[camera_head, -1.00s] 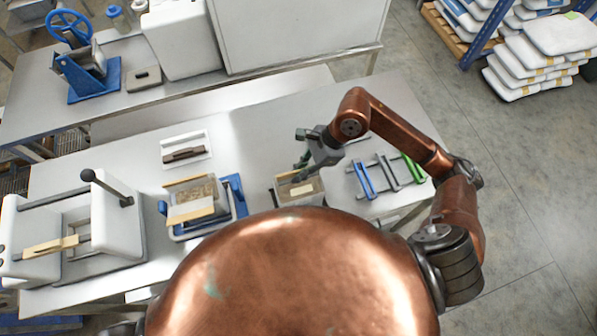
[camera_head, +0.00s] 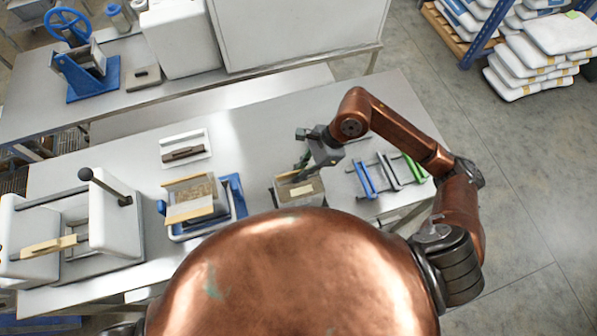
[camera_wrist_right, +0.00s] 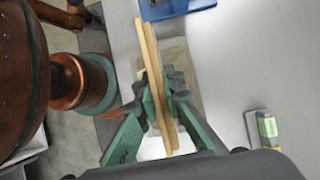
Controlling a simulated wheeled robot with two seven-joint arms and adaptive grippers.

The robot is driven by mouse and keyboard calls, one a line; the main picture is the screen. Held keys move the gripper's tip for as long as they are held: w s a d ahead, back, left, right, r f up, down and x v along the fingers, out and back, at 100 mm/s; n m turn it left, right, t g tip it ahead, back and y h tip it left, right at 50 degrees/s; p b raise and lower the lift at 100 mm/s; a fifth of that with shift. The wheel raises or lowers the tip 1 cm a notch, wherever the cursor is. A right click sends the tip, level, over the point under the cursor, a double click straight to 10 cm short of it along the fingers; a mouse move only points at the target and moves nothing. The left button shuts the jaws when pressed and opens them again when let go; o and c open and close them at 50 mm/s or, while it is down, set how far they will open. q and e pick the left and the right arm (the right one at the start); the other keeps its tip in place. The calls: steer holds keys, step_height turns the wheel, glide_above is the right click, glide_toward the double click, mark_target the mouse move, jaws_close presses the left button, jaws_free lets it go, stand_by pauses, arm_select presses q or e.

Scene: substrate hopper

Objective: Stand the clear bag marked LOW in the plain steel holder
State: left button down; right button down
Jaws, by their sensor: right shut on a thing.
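My right gripper (camera_head: 304,164) is shut on the pale wooden top strips (camera_wrist_right: 157,75) of a clear bag (camera_head: 304,192). The bag has brown contents and a pale label, which is too small to read. In the right wrist view the strips stand between the green fingers, and the see-through bag (camera_wrist_right: 182,65) shows beside them. The plain steel holder (camera_head: 389,172) stands to the right of the bag, between a blue holder (camera_head: 366,180) and a green holder (camera_head: 413,168). The bag is apart from all three. My left gripper is not in view.
A blue-framed stand (camera_head: 238,196) with another brown-filled bag (camera_head: 192,192) is to the left. Further left are a white machine (camera_head: 118,215) with a dark lever and a white tray (camera_head: 187,143) with a brown bar. The table behind my right gripper is clear.

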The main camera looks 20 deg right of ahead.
steer(key=shift+f, duration=0.1)
stand_by(0.3)
steer(key=c, duration=2)
jaws_free()
steer(key=shift+o, duration=0.2)
steer(key=shift+f, duration=0.1)
steer(key=v, duration=1.2)
steer(key=shift+s, duration=0.1)
